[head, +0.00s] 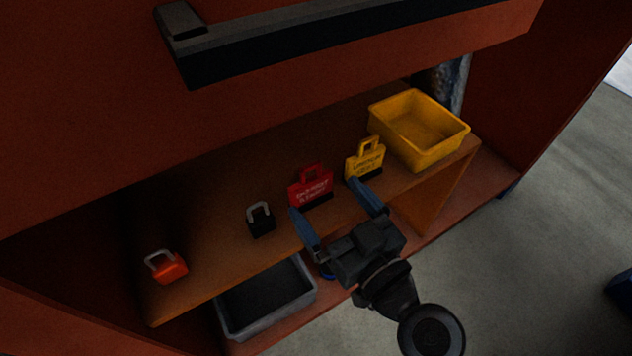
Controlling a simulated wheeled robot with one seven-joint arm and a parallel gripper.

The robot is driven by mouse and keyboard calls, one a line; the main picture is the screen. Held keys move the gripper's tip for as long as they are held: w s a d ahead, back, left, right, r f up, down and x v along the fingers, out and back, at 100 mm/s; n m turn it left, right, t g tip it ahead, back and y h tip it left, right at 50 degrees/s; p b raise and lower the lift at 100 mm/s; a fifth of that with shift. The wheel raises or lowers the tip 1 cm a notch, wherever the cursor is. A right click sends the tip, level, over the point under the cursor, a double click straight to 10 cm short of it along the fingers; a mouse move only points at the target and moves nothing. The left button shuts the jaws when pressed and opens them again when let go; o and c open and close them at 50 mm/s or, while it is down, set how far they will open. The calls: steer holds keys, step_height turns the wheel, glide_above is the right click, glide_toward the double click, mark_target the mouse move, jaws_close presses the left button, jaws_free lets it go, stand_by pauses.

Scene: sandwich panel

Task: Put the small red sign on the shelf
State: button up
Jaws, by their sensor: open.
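The small red sign (311,186) stands upright on the wooden shelf (215,250) inside the red cabinet. It has a handle-like loop on top, pale lettering and a dark base. My gripper (328,196) is open, its two blue fingers pointing toward the shelf. In the head view the left fingertip is just below the red sign's left end and the right fingertip is near the yellow sign. Nothing shows between the fingers. I cannot tell whether a finger touches the sign.
On the shelf are an orange padlock (168,267), a black padlock (261,220), a yellow sign (365,160) and a yellow bin (448,150). A grey bin (303,296) sits below the shelf. A dark bar (330,38) crosses the cabinet front above.

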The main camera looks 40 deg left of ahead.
steer(key=v, duration=0.6)
steer(key=s+d+f+m+t+h, duration=0.2)
steer(key=s+d+f+m+h, duration=0.1)
steer(key=d, duration=0.4)
steer(key=s+d+f+m+t+h, duration=0.2)
steer(key=d+f+m+h, duration=0.15)
steer(key=d, duration=0.35)
steer(key=s+d+f+m+t+h, duration=0.2)
steer(key=s+d+h, duration=0.1)
steer(key=d, duration=0.4)
steer(key=s+d+r+m+t+h, duration=0.1)
steer(key=s+d+r+m+h, duration=0.1)
steer(key=s+d+r, duration=0.3)
steer(key=s+d+r+m+t+h, duration=0.1)
steer(key=s+d+r+m+h, duration=0.2)
steer(key=s, duration=0.7)
steer(key=d+r+h, duration=0.2)
steer(key=d, duration=0.1)
steer(key=shift+s+r, duration=0.2)
steer(key=shift+s, duration=0.15)
